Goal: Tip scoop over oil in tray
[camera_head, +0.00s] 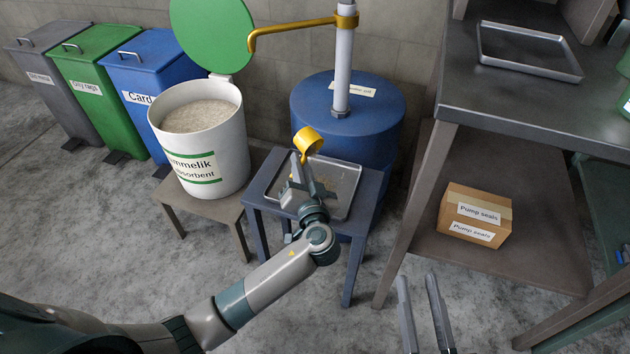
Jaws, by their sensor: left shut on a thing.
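The yellow scoop (307,141) is held above the back left part of the metal tray (355,188). The scoop looks tilted, with its round mouth toward the upper right; I cannot tell what is in it. The tray lies on a small blue-grey stand (368,207). My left gripper (299,168) is shut on the scoop, and its wrist hides part of the tray. I cannot clearly make out oil in the tray. My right gripper (418,282) is open and empty, low at the bottom right, apart from everything.
A white absorbent bucket (220,150) with its green lid (211,35) raised stands left of the tray. A blue drum (368,118) with a yellow-spouted pump (290,27) is behind. A workbench (490,85) with a Pump seals box (475,213) below stands right.

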